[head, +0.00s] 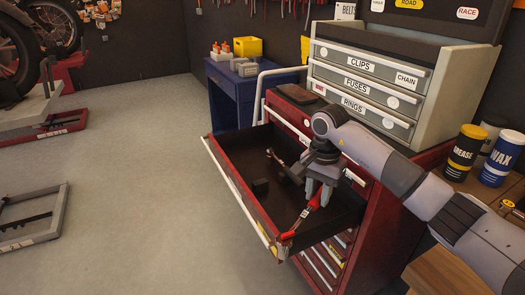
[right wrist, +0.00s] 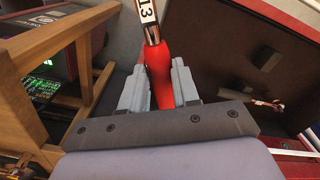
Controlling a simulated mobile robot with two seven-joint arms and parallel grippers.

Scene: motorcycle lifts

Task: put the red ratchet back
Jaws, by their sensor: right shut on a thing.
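My right gripper (head: 320,188) is over the right-hand part of the open red drawer (head: 226,178). It is shut on the red ratchet (head: 314,203), which slants down toward the drawer's near corner. In the right wrist view the two grey fingers (right wrist: 160,85) stand on either side of the ratchet's red handle (right wrist: 162,68). A white label reading 13 shows further along the ratchet; its far end is cut off by the frame. I cannot tell whether the ratchet touches the drawer. My left gripper is not in view.
A small black block (head: 260,186) and a thin tool (head: 274,160) lie in the drawer. A grey labelled cabinet (head: 365,82) stands on the red chest. Grease (head: 464,152) and wax (head: 503,158) tins stand at right.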

